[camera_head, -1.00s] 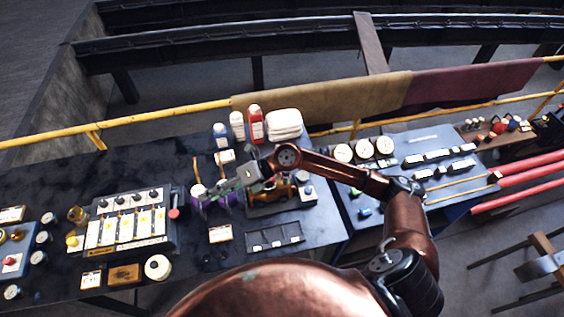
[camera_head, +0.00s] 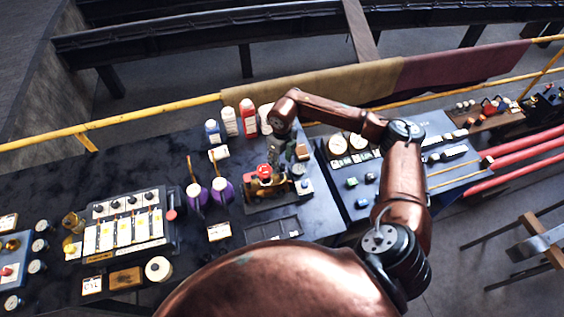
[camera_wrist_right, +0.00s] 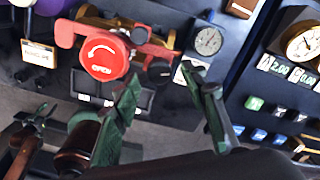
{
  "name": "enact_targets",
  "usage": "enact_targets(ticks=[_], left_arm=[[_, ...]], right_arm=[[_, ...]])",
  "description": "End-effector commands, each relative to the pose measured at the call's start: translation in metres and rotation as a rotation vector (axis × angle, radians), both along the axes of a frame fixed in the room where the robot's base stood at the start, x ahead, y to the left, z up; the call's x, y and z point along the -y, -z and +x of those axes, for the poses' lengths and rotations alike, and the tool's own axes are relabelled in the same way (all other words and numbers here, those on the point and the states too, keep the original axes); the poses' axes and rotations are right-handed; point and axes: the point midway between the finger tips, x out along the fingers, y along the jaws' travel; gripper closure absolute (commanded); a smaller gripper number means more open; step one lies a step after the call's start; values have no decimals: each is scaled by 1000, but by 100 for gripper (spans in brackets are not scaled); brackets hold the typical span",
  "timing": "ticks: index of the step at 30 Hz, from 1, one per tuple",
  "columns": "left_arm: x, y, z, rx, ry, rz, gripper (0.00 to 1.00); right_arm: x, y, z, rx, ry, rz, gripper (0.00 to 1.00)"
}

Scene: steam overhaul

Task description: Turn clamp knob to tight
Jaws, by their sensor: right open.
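A round red knob (camera_wrist_right: 103,57), marked with a curved arrow and "OPEN", sits on a brass and red fixture (camera_head: 265,189). The knob also shows in the head view (camera_head: 264,171). A black knob (camera_wrist_right: 160,72) is on the fixture's right side; I cannot tell which knob is the clamp knob. My right gripper (camera_wrist_right: 163,76) is open and empty, its fingers right of the red knob and apart from it. In the head view the right gripper (camera_head: 284,156) hangs just behind and right of the fixture.
Two purple-based tools (camera_head: 222,189) stand left of the fixture. Bottles (camera_head: 230,122) stand behind it. A dark tray (camera_head: 272,232) lies in front. A small gauge (camera_wrist_right: 208,40) is close to the right finger.

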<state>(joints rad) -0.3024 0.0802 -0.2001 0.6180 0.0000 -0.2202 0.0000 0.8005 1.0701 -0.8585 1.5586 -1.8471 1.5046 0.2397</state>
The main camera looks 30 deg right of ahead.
Motion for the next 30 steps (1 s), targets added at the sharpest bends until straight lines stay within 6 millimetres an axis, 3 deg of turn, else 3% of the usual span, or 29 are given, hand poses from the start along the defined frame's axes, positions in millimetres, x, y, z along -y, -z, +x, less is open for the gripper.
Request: enact_targets(ticks=[6, 14, 30], left_arm=[[0, -5, 1, 1, 0, 0, 60], [0, -5, 2, 3, 0, 0, 60], [0, -5, 5, 7, 1, -1, 60]], right_arm=[[-1, 15, 0, 0, 0, 1, 60], [0, 16, 0, 1, 0, 1, 60], [0, 16, 0, 1, 0, 1, 98]])
